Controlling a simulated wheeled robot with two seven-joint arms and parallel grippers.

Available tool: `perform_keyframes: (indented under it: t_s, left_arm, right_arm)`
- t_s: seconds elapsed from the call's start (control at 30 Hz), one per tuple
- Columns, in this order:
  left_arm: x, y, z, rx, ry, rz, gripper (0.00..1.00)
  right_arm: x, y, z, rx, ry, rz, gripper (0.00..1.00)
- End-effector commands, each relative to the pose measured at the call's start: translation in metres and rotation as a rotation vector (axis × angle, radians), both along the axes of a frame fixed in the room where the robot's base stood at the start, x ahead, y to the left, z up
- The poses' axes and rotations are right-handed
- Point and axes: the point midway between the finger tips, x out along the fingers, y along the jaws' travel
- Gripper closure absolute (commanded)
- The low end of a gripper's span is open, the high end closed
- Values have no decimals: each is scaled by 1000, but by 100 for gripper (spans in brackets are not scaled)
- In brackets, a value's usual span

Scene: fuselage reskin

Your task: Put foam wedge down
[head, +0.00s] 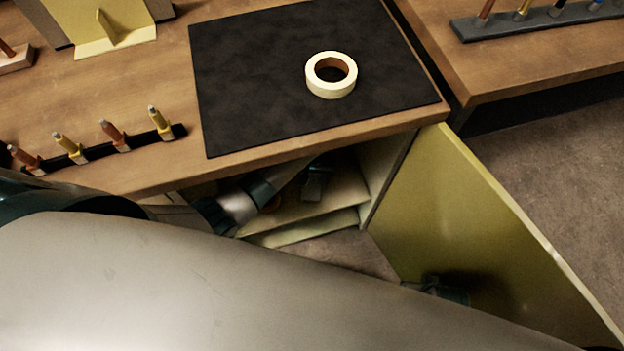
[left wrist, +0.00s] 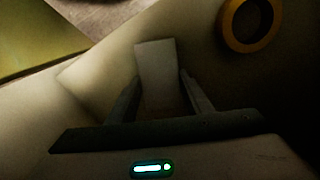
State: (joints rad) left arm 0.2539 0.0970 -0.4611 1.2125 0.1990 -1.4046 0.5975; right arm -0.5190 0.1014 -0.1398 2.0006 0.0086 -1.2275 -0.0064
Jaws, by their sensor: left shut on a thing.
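My left gripper (head: 314,182) reaches into the open cabinet under the workbench, small and in shadow in the head view. In the left wrist view the left gripper (left wrist: 161,88) is shut on a pale grey block, the foam wedge (left wrist: 156,62), which sticks out beyond the fingertips. The wedge is over a pale cabinet surface (left wrist: 105,65); I cannot tell whether it touches it. The wedge cannot be made out in the head view. My right gripper cannot be made out.
A yellow ring (left wrist: 250,24) is near the gripper, at upper right in the wrist view. The cabinet's shelf (head: 325,200) is partly hidden by my arm. The yellow-green door (head: 480,225) stands open. A cream tape roll (head: 331,75) lies on the black mat (head: 250,75) above.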

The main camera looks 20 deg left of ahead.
Motion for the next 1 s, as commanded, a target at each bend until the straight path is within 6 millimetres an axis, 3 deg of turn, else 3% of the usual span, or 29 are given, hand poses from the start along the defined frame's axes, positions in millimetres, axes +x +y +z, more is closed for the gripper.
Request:
perform_keyframes:
  t_s: [0.4,0.43,0.5,1.0]
  left_arm:
    - [0,0,-4,0,0,0,75]
    - [0,0,-4,0,0,0,52]
    - [0,0,-4,0,0,0,35]
    - [0,0,5,-1,-1,0,35]
  right_arm:
    - [0,0,2,0,0,0,69]
    - [0,0,3,0,0,0,69]
    - [0,0,3,0,0,0,69]
    - [0,0,3,1,-3,0,69]
